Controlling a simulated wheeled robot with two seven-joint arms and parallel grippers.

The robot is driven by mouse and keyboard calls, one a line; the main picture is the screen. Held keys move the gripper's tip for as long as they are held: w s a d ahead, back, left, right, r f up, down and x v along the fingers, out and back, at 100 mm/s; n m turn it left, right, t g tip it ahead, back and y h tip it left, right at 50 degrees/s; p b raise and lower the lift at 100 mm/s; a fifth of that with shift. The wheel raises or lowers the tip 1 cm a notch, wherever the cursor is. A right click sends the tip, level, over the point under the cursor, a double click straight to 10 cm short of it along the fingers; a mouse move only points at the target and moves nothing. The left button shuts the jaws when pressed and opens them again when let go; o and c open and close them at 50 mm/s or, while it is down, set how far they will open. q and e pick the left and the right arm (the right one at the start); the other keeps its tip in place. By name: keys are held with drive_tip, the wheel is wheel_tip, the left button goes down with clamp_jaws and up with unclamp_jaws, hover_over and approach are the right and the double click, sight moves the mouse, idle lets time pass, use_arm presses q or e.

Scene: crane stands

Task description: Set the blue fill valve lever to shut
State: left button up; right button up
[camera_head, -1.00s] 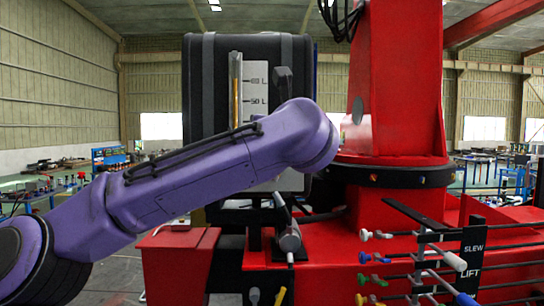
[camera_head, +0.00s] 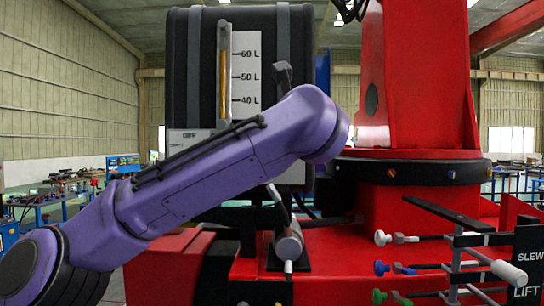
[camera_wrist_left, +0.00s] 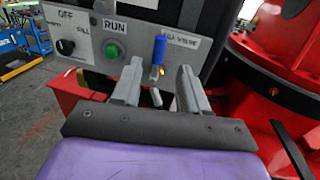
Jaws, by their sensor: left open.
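The blue fill valve lever (camera_wrist_left: 159,50) stands upright in the left wrist view, on a grey panel (camera_wrist_left: 90,22) beside a partly covered valve label (camera_wrist_left: 182,38). My left gripper (camera_wrist_left: 160,70) is open, its two grey fingers pointing toward the panel. The lever shows between and beyond the fingertips, and no contact is visible. In the head view my purple left arm reaches across the tank front and hides the lever; the left gripper is not visible there. My right gripper is in neither view.
The panel also has a black knob (camera_wrist_left: 66,47) and a green RUN button (camera_wrist_left: 112,50). A black tank (camera_head: 192,62) with a litre gauge (camera_head: 245,75) stands behind my arm. The red crane column (camera_head: 425,80) and a bank of coloured levers (camera_head: 455,260) are at right.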

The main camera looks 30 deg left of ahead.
use_arm(q)
drive_tip(key=p+x, duration=0.1)
drive_tip(key=x, duration=0.2)
drive_tip(key=p+x, duration=0.2)
drive_tip(key=x, duration=0.2)
drive_tip(key=f+p+x, duration=0.1)
drive_tip(key=p+x, duration=0.1)
drive_tip(key=x, duration=0.1)
drive_tip(key=shift+w+a, duration=0.3)
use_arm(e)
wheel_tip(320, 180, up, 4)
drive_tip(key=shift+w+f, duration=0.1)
use_arm(q)
drive_tip(key=shift+r, duration=0.1)
clamp_jaws()
